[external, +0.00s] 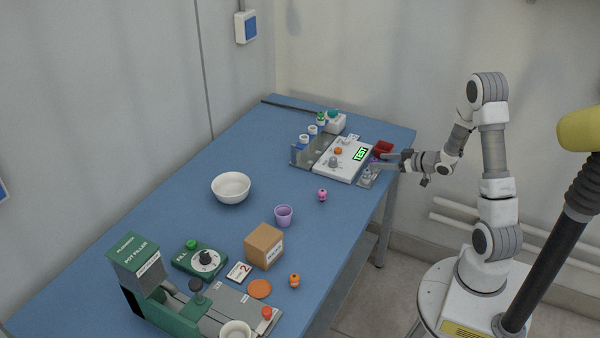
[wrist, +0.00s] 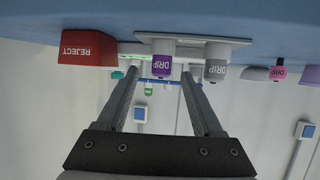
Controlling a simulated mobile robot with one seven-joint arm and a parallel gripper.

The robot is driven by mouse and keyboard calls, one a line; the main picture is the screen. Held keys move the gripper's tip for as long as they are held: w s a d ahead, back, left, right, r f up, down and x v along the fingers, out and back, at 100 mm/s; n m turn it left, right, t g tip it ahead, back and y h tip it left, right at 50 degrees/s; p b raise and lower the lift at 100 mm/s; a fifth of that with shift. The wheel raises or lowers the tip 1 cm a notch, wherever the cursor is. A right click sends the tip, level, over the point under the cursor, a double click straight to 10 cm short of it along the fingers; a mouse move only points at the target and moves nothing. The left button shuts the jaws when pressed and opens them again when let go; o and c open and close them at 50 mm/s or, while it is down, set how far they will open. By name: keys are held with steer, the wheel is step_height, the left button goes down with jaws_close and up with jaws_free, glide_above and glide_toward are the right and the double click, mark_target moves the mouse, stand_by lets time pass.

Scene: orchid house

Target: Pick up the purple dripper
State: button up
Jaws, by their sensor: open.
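The purple dripper (wrist: 161,65), labelled DRIP, sits with a white top section on a grey holder plate (wrist: 195,39) in the wrist view, which is upside down. In the external view only a bit of purple (external: 374,160) shows beside my gripper (external: 377,163). My gripper (wrist: 161,73) is open. In the wrist view its fingertips lie to either side of the purple dripper, with a gap on each side; I cannot tell how far they reach around it. A grey dripper (wrist: 215,71) stands beside it on the same plate.
A red REJECT bin (wrist: 88,48) stands close on one side, also in the external view (external: 383,147). A white tester (external: 342,161) with a green TEST display is behind the plate. A pink dripper (external: 322,195) stands apart. The blue table (external: 180,215) has free room.

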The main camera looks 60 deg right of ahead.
mark_target(378, 158)
steer(key=x, duration=0.3)
steer(key=shift+w+a+f, duration=0.1)
steer(key=shift+w+f, duration=0.1)
steer(key=shift+w, duration=0.15)
jaws_close()
